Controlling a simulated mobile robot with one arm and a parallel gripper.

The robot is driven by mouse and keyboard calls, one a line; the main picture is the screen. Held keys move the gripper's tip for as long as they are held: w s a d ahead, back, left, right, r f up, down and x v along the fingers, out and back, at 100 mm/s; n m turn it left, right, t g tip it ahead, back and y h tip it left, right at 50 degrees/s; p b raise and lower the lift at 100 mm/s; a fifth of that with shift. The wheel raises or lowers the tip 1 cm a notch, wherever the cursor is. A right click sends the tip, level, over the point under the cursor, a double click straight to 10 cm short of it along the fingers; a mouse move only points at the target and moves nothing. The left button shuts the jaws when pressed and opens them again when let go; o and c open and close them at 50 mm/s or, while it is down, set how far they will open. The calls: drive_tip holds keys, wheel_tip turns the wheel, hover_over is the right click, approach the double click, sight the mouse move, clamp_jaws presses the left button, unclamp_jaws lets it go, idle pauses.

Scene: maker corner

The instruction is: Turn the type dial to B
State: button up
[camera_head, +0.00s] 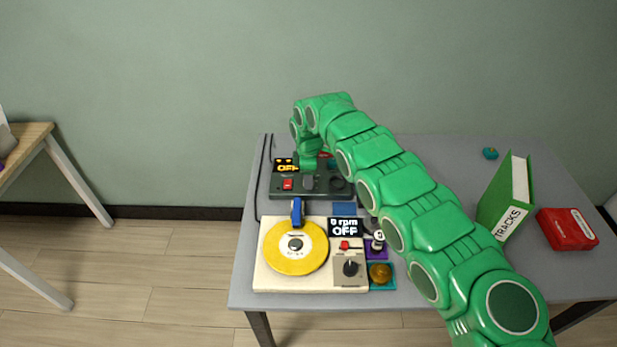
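A dark box (318,194) stands toward the back left of the table, with a display (286,166) reading "OFF" in yellow. On its top are a red switch (287,184), a grey knob (308,183) and a dark round part (340,187). I cannot read a type label or a B mark, so which one is the type dial is unclear. My green arm arches over from the right, and my gripper (307,165) points down over the back of this box. Its fingers are too small and covered to tell whether they are open or touch anything.
In front is a cream machine (262,280) with a yellow disc (296,248), a "0 rpm OFF" display (346,227) and a black dial (350,268). A green "TRACKS" binder (505,205) and a red box (567,229) stand at the right. My arm hides the table's middle.

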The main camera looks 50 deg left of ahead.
drive_tip(key=c, duration=0.5)
drive_tip(key=shift+c, duration=0.2)
drive_tip(key=shift+m, duration=0.5)
drive_tip(key=m, duration=0.5)
drive_tip(key=shift+m, duration=2.9)
drive_tip(key=o, duration=1)
drive_tip(key=shift+o, duration=0.2)
